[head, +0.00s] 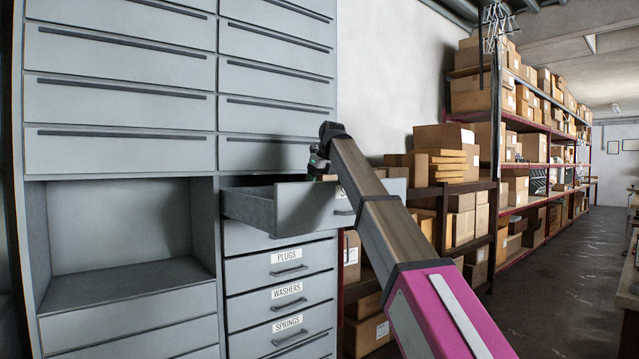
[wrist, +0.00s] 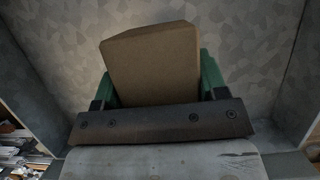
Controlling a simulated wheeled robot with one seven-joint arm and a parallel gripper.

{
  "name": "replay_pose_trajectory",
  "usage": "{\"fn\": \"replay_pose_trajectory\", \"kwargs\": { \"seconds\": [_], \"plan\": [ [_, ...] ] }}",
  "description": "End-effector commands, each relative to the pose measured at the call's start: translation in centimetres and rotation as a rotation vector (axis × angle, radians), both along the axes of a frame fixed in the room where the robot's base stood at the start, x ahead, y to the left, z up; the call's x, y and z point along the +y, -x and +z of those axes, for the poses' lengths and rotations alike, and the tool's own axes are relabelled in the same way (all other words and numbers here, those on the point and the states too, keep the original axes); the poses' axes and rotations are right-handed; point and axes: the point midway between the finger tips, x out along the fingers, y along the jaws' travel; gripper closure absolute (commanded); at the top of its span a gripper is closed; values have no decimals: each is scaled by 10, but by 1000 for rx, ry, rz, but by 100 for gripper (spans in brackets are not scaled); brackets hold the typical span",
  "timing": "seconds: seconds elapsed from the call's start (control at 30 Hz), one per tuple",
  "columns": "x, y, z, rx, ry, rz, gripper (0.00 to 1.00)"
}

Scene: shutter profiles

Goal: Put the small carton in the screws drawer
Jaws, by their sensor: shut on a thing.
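The small carton (wrist: 150,62) is a plain brown box, held between the green fingers of my gripper (wrist: 158,78) in the wrist view. In the head view my gripper (head: 319,163) is over the open drawer (head: 300,208), and only a tan sliver of the carton (head: 326,178) shows. The drawer's label is mostly hidden by my arm; only a first letter "S" shows. In the wrist view, grey drawer walls (wrist: 303,85) stand on both sides of the carton, above a mottled grey floor. I cannot tell whether the carton touches that floor.
Shut drawers labelled PLUGS (head: 288,264), WASHERS (head: 288,296) and SPRINGS (head: 289,330) lie below the open one. An empty open niche (head: 120,230) is at left. Shelves of cardboard boxes (head: 470,190) stand to the right, with clear floor (head: 560,270) beyond.

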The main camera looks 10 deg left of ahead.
Motion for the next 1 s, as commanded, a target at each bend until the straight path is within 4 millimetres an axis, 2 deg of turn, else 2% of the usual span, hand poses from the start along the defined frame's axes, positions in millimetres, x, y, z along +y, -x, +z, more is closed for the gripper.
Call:
{"fn": "replay_pose_trajectory", "kwargs": {
  "seconds": [0.43,0.47,0.5,0.53,0.83,1.0],
  "plan": [
    [0,0,-9,0,0,0,70],
    [0,0,-9,0,0,0,28],
    [0,0,-9,0,0,0,15],
    [0,0,-9,0,0,0,9],
    [0,0,-8,0,0,0,9],
    [0,-1,7,-1,-1,0,9]
  ]
}}
